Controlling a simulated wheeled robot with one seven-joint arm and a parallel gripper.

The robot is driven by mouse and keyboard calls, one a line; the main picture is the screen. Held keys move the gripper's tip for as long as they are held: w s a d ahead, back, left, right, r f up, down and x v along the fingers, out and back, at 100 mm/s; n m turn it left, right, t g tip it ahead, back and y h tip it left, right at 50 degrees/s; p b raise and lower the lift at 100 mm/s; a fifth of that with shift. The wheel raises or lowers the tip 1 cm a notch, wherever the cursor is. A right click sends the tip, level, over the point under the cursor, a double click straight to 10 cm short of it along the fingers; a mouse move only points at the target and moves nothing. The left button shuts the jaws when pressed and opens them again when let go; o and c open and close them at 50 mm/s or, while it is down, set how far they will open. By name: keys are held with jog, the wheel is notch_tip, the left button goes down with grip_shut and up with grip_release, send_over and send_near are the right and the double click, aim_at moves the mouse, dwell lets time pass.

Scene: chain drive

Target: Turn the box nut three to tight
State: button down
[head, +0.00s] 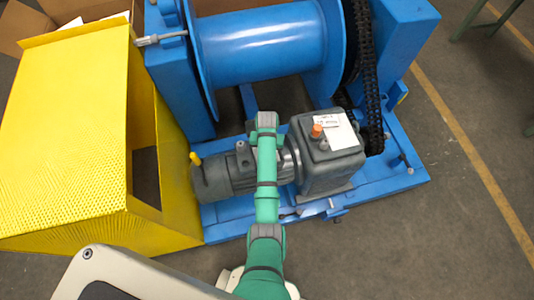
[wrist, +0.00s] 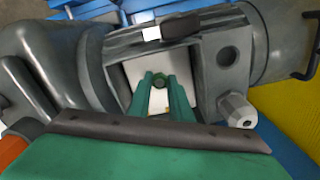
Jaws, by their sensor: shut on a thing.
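The nut sits inside an open grey box (wrist: 208,75) with a pale inner floor (wrist: 183,68). In the head view, the grey motor (head: 213,178) lies beneath my green arm, which hides the fingertips, the nut and most of the box. I cannot tell how tight the nut is.
A grey gearbox (head: 330,163) with an orange cap (head: 316,131) stands right of my arm. A blue drum (head: 262,45) and chain (head: 366,70) are behind. A yellow guard (head: 70,130) stands at left. In the wrist view, a silver fitting (wrist: 237,110) projects beside the box.

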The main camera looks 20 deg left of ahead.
jog(key=m, duration=0.6)
jog(key=shift+a+r, duration=0.1)
jog(key=shift+a, duration=0.1)
jog(key=m, duration=0.5)
jog(key=shift+w+a, duration=0.15)
jog(key=shift+m, duration=0.4)
jog(key=c, duration=1.6)
grip_release()
notch_tip(320, 180, up, 11)
jog(key=shift+f, duration=0.1)
